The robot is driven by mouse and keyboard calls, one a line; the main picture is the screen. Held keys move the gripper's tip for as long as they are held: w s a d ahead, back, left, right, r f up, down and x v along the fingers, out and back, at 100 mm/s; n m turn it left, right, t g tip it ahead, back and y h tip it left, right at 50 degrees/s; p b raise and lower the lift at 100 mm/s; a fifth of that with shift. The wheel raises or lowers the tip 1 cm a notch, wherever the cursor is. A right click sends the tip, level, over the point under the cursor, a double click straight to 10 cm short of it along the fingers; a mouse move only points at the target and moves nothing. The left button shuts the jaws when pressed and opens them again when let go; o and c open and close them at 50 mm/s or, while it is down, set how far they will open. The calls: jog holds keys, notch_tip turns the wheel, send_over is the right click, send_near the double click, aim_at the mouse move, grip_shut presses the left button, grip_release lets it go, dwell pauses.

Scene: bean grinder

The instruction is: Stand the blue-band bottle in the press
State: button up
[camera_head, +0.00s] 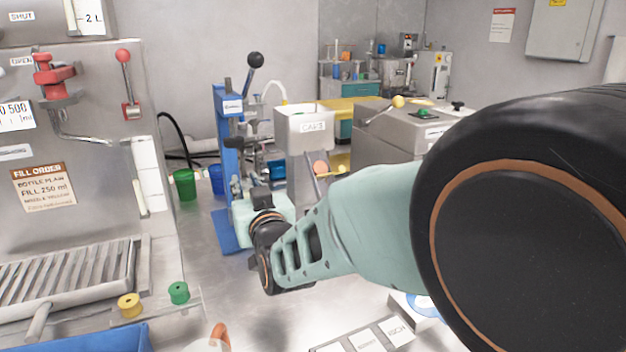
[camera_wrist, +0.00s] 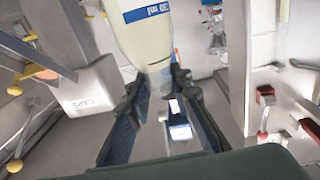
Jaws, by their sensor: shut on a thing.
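The blue-band bottle (camera_wrist: 145,38) shows at the top of the wrist view, pale and rounded, with a blue and white band. Its narrow lower end in the picture sits between the fingertips of my gripper (camera_wrist: 163,84), which is shut on it. The bottle's far end is cut off by the picture edge. The press (camera_head: 219,132) is a blue upright stand with a black-knobbed lever in the head view. My gripper's mint and black wrist is in front of its lower part. I cannot make out the fingertips or the bottle there, nor whether the bottle touches the press.
A grey caps bin (camera_head: 308,132) stands right of the press. Green (camera_head: 184,184) and blue (camera_head: 216,179) cups stand behind to its left. The filling machine (camera_head: 80,150) takes up the left. Green (camera_head: 179,292) and yellow (camera_head: 130,304) spools lie nearer. Bare bench shows between.

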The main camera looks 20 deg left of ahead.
jog(key=f+p+x, duration=0.1)
jog(key=p+x, duration=0.2)
jog(key=x, duration=0.6)
jog(key=shift+a+f, duration=0.15)
jog(key=shift+a, duration=0.15)
dwell(0.3)
jog(key=shift+f+b, duration=0.3)
jog(key=shift+b, duration=1)
dwell(1.5)
dwell(0.4)
jog(key=o, duration=1)
